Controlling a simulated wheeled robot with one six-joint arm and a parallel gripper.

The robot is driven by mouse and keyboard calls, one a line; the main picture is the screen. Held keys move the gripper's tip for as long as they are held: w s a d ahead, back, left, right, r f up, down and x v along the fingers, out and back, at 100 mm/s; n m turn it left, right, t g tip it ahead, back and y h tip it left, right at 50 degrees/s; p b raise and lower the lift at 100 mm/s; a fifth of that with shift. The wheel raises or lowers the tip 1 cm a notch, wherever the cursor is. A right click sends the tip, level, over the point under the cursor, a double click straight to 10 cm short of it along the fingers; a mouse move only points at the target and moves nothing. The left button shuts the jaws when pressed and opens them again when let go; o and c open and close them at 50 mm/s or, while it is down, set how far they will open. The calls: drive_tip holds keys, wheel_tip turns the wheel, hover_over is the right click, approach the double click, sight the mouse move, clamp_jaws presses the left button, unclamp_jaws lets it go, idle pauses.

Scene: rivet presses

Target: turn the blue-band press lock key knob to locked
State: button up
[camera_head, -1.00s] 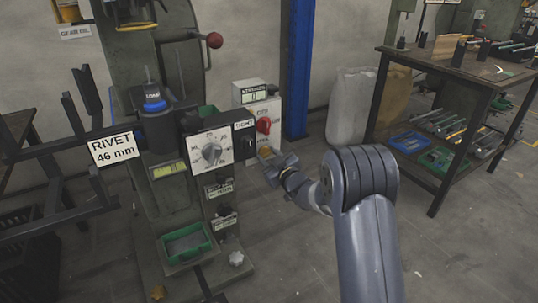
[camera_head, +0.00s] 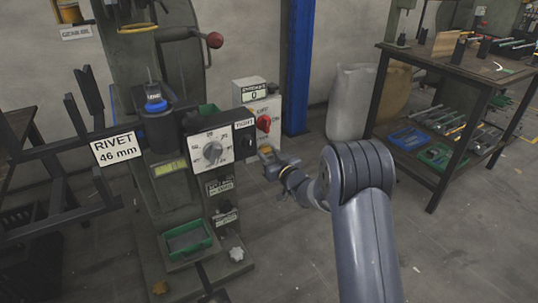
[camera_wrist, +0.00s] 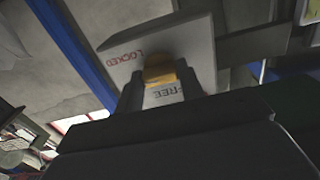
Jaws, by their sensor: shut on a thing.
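The press (camera_head: 190,140) stands at left centre in the head view, with a blue ring (camera_head: 155,105) on its dark cylinder. A grey box (camera_head: 270,105) on its right side carries a red switch. The yellow lock key knob (camera_head: 265,149) is low on this box. My gripper (camera_head: 269,161) is at the knob. In the wrist view the knob (camera_wrist: 160,68) sits between my dark fingers (camera_wrist: 160,84), which are shut on it. LOCKED is printed to its left and FREE just below it. My fingers hide part of the knob, and I cannot tell its exact angle.
A dial panel (camera_head: 211,150) is left of the grey box, with a green tray (camera_head: 187,240) below. A blue post (camera_head: 297,70) stands behind. A workbench (camera_head: 470,70) with tools is at right. Open floor lies between press and bench.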

drive_tip(key=o, duration=1)
drive_tip(key=p+v, duration=0.2)
drive_tip(key=v, duration=0.9)
drive_tip(key=shift+w, duration=0.1)
drive_tip(key=shift+w+a, duration=0.1)
drive_tip(key=b+x, duration=0.2)
drive_tip(key=x, duration=0.8)
drive_tip(key=shift+w+a, duration=0.2)
drive_tip(key=shift+s, duration=0.1)
